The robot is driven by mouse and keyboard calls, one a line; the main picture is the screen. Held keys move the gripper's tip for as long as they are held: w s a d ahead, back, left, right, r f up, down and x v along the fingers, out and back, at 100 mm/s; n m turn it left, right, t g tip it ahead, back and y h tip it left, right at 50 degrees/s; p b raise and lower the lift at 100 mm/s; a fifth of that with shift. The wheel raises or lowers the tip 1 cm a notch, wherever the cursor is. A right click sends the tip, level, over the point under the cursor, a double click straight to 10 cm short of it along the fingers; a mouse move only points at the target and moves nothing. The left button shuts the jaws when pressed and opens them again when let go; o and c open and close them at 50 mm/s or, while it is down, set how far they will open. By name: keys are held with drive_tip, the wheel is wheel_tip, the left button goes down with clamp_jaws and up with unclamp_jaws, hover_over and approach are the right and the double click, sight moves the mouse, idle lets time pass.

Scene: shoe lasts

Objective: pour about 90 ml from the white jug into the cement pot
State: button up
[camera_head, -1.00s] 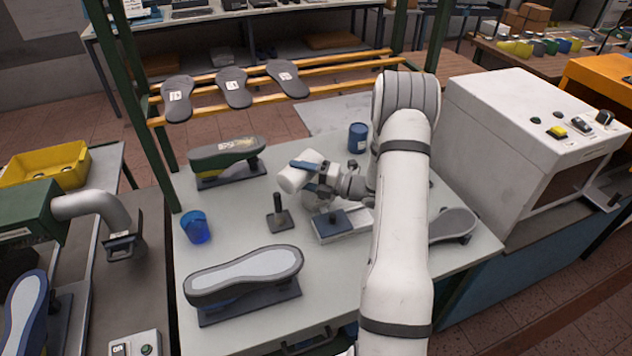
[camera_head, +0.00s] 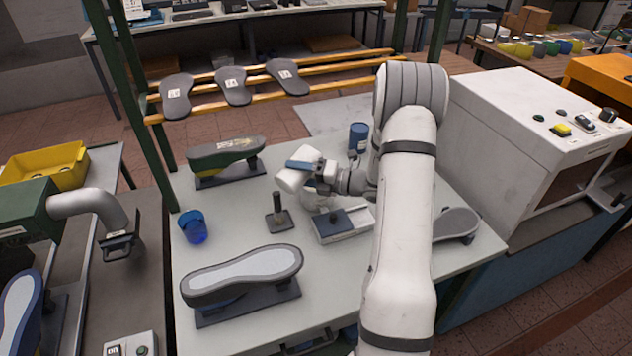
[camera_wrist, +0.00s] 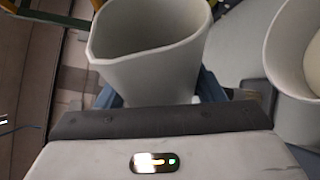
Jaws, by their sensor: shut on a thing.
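My gripper (camera_head: 304,167) is shut on the white jug (camera_head: 290,181) and holds it above the middle of the table. The jug looks tilted in the head view. In the wrist view, the jug (camera_wrist: 150,55) shows its wide mouth and pale inner wall, between the blue fingers of my gripper (camera_wrist: 160,92). I see no liquid or stream at its lip. A second pale vessel (camera_wrist: 285,80), holding something cream-coloured, stands to its right. It may be the cement pot, but I cannot be sure. In the head view a white shape below my gripper is mostly hidden.
A blue cup (camera_head: 193,227) stands at the table's left. A dark stand with a post (camera_head: 278,212), a grey-white box (camera_head: 341,225) and shoe lasts (camera_head: 242,276) surround the middle. A blue can (camera_head: 358,138) stands behind. A white machine (camera_head: 530,150) bounds the right.

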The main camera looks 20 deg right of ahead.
idle(0.4)
drive_tip(key=shift+r+n, duration=0.25)
drive_tip(key=shift+n, duration=0.55)
drive_tip(key=shift+f+n+g+h+b, duration=0.3)
drive_tip(key=shift+f+n+h+b, duration=0.2)
drive_tip(key=shift+f+n+b, duration=0.15)
